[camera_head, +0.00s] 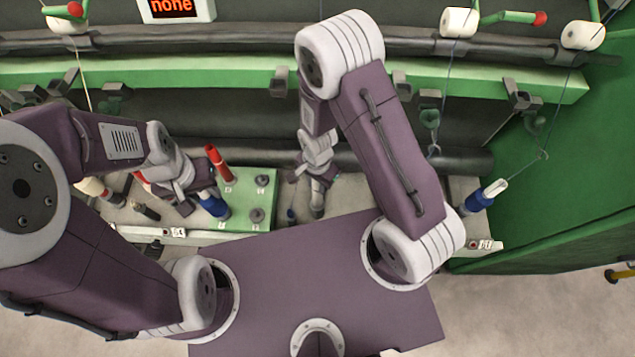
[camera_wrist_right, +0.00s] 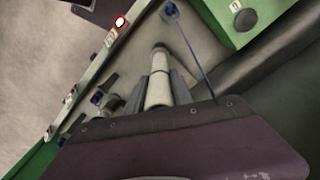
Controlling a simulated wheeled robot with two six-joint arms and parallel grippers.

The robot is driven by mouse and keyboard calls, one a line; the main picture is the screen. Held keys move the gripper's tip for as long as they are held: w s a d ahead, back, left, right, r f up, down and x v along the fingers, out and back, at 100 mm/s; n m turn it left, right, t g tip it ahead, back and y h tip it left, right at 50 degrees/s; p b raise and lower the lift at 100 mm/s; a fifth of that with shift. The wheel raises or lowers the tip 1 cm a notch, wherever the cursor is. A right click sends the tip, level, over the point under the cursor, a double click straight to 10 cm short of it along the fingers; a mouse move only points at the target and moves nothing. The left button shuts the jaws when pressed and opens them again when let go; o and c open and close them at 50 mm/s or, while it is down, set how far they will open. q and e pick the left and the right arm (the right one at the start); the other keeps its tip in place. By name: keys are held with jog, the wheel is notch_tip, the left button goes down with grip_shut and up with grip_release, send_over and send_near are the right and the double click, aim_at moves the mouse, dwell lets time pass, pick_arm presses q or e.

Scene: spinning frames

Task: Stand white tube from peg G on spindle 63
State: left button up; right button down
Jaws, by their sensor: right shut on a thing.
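My right gripper (camera_wrist_right: 162,88) is shut on a white tube (camera_wrist_right: 158,90), which sits between its two fingers in the right wrist view. In the head view the right gripper (camera_head: 316,190) is low over the rail, right of the green block; the tube is hard to make out there. The green block (camera_head: 236,213) carries dark pegs (camera_head: 257,215) with labels too small to read and a standing red tube (camera_head: 219,164). My left gripper (camera_head: 196,194) is at the block's left side, by a blue piece (camera_head: 214,204); its jaws are unclear. I cannot make out the number 63.
A small blue piece (camera_wrist_right: 170,9) with a thread lies near the held tube. Green machine walls (camera_head: 575,185) close off the right side.

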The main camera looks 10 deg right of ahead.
jog(key=shift+f, duration=0.3)
jog(key=c, duration=1)
grip_release()
notch_tip(320, 180, up, 9)
